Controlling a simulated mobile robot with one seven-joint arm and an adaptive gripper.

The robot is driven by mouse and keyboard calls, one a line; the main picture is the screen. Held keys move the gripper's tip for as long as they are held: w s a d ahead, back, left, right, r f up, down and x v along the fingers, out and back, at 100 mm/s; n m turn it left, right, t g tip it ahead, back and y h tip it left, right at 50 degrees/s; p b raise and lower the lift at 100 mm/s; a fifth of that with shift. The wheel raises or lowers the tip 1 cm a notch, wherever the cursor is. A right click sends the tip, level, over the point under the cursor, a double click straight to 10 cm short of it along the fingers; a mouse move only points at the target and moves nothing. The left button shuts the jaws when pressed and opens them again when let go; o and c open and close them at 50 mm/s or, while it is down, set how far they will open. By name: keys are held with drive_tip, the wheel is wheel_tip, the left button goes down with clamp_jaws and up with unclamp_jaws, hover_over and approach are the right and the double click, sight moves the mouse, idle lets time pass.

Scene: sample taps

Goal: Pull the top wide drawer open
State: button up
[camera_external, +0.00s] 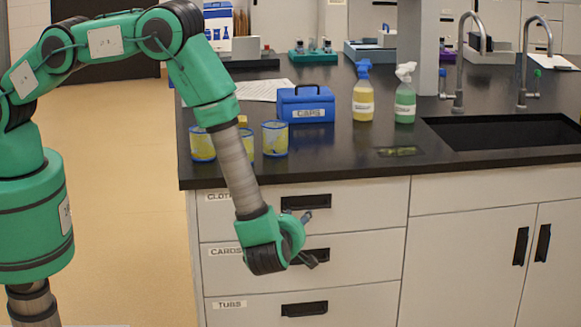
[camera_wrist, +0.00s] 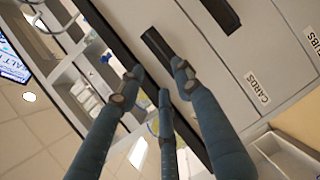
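The top wide drawer, labelled CLOTHS (camera_external: 250,214), looks shut, flush with the white cabinet front. Its black bar handle (camera_external: 306,201) shows just above my gripper (camera_external: 309,239), which is in front of the drawers with its fingers spread. In the wrist view, the top handle (camera_wrist: 157,46) lies just beyond the fingertips of my three-fingered gripper (camera_wrist: 158,74). The fingers are apart with nothing between them. I cannot tell whether a fingertip touches the handle. Part of the CLOTHS label is hidden behind my arm.
Below are the shut CARDS drawer, its handle (camera_external: 316,255) partly hidden, and the TUBS drawer (camera_external: 250,305). Cups (camera_external: 275,139), a blue CAPS box (camera_external: 306,103), and yellow (camera_external: 363,96) and green (camera_external: 405,100) bottles stand on the black counter (camera_external: 300,168). Floor at left is clear.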

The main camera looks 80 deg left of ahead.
sight(308, 207)
drive_tip(key=shift+a, duration=0.1)
drive_tip(key=b+x, duration=0.1)
drive_tip(key=x, duration=1.2)
drive_tip(key=shift+w+a+f+b, duration=0.1)
drive_tip(key=shift+w+a+b, duration=0.05)
drive_tip(key=shift+a+b, duration=0.15)
clamp_jaws()
